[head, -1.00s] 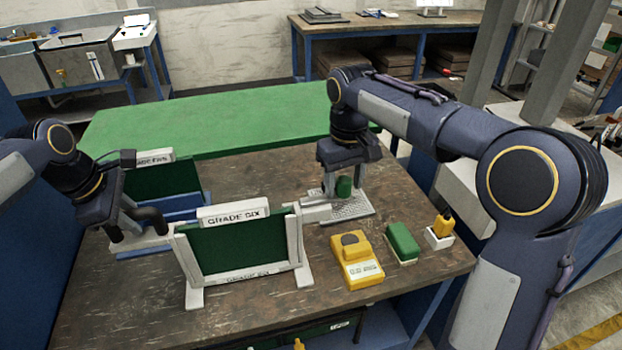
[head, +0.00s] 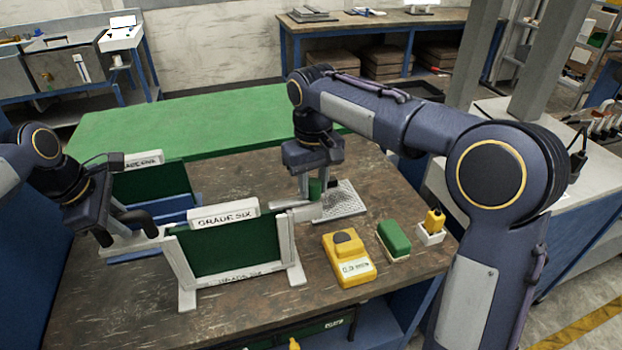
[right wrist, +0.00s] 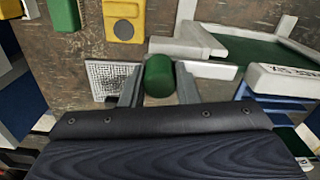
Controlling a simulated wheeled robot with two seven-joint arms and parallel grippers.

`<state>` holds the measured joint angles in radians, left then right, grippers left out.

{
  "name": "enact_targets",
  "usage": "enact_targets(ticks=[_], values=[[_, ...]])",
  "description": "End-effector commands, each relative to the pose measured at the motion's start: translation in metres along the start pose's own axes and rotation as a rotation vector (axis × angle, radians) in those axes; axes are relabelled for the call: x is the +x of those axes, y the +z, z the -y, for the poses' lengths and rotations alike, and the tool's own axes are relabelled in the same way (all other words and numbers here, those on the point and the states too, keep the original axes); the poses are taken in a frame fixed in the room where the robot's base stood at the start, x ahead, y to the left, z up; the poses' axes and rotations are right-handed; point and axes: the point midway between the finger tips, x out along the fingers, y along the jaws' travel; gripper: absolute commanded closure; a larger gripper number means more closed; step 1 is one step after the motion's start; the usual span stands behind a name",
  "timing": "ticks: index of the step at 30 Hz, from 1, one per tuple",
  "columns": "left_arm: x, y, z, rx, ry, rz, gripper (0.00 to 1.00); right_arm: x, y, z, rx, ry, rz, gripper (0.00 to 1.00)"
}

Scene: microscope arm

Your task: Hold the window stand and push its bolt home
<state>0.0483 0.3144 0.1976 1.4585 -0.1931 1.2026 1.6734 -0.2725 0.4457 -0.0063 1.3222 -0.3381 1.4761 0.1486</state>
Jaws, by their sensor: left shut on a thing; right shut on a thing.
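The window stand is a white frame with a dark green panel (head: 215,246) and a "GRADE SIX" sign, upright on the table. My left gripper (head: 127,236) is shut on a white bar at the stand's left side. A short white guide (head: 303,213) sticks out from the stand's right post. My right gripper (head: 315,192) points down beside it, shut on the bolt's green knob (head: 315,189). In the right wrist view the knob (right wrist: 158,77) lies between the two fingers, close to the white guide (right wrist: 208,69). The bolt's shaft is hidden or cannot be told from the guide.
A grey perforated plate (head: 345,201) lies right of my right gripper. A yellow device (head: 348,260), a green block (head: 394,240) and a white holder with a yellow bottle (head: 431,228) stand at the right. A second green-panelled stand (head: 150,182) with blue parts stands behind.

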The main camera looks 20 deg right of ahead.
Motion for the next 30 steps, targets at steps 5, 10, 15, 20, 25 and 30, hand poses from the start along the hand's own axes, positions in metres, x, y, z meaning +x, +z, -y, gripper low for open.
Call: enact_targets(ticks=[5, 10, 15, 20, 25, 30], values=[[0.001, 0.002, 0.000, 0.003, -0.001, 0.004, 1.00, -0.001, -0.002, 0.011, -0.004, -0.006, -0.002, 1.00], [0.001, 0.003, 0.000, 0.004, -0.001, 0.006, 1.00, -0.001, -0.002, 0.011, -0.006, -0.007, -0.003, 1.00], [0.001, 0.003, 0.000, 0.004, -0.002, 0.006, 1.00, -0.001, -0.002, 0.011, -0.005, -0.007, -0.003, 0.51], [0.001, 0.003, 0.000, 0.003, -0.002, 0.005, 1.00, 0.000, -0.002, 0.009, -0.003, -0.005, -0.002, 0.50], [0.001, 0.002, 0.000, 0.003, -0.002, 0.004, 1.00, -0.003, -0.002, 0.009, -0.002, -0.003, -0.002, 0.50], [0.000, 0.002, 0.000, 0.002, -0.001, 0.003, 1.00, -0.024, -0.002, 0.009, -0.003, -0.004, -0.006, 0.50]])
